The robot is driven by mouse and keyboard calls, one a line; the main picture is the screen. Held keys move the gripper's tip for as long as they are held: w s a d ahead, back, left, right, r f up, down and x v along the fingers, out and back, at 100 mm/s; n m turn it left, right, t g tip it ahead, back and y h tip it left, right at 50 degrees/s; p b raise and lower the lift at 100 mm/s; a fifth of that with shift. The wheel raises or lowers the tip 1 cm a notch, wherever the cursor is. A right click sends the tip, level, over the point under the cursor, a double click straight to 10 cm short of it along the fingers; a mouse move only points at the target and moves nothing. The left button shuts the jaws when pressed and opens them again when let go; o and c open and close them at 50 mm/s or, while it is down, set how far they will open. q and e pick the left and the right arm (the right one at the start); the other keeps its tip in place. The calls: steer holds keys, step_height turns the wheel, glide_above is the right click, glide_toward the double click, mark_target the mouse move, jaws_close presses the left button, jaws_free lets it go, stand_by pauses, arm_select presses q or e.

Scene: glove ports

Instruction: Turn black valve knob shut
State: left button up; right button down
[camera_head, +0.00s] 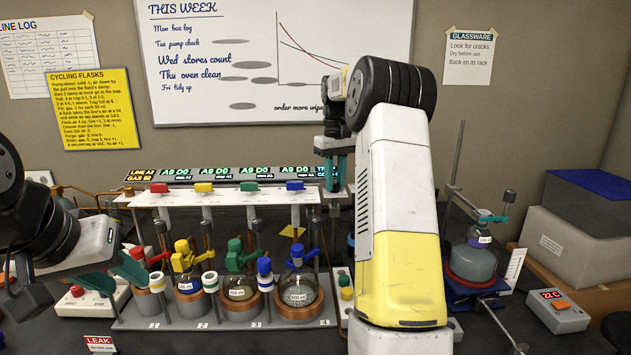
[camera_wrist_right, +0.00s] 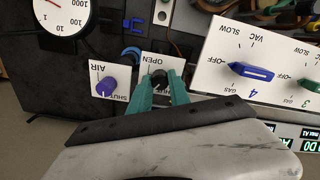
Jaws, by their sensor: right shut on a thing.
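The black valve knob (camera_wrist_right: 158,78) shows in the right wrist view on a small white plate (camera_wrist_right: 150,64) that reads OPEN; its other lettering is partly covered. My right gripper (camera_wrist_right: 161,88) has its teal fingers on both sides of the knob, shut on it. In the head view this gripper (camera_head: 334,172) is at the right end of the raised panel, and the knob cannot be made out there. My left gripper (camera_head: 112,274) is at the left, empty, its teal fingers apart, near the front left of the flask rack.
A purple knob (camera_wrist_right: 107,86) marked AIR and SHUT sits beside the black one. A blue knob (camera_wrist_right: 250,72) is on the numbered panel, and a gauge (camera_wrist_right: 62,14) is close by. Several flasks stand in the rack (camera_head: 210,323). A clamped flask (camera_head: 472,262) stands at right.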

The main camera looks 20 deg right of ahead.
mark_target(335, 184)
steer(key=n, duration=0.6)
steer(key=shift+n, duration=0.4)
stand_by(0.3)
steer(key=c, duration=1.2)
jaws_free()
steer(key=shift+r, duration=0.6)
steer(key=r, duration=0.2)
steer(key=shift+s+a+r, duration=0.15)
steer(key=shift+s+r, duration=0.15)
steer(key=s+a, duration=0.3)
steer(key=s, duration=0.4)
steer(key=s+a+r, duration=0.1)
steer(key=s+a, duration=0.2)
steer(key=s, duration=0.3)
steer(key=shift+s+a, duration=0.35)
steer(key=shift+s, duration=0.05)
steer(key=shift+r, duration=0.15)
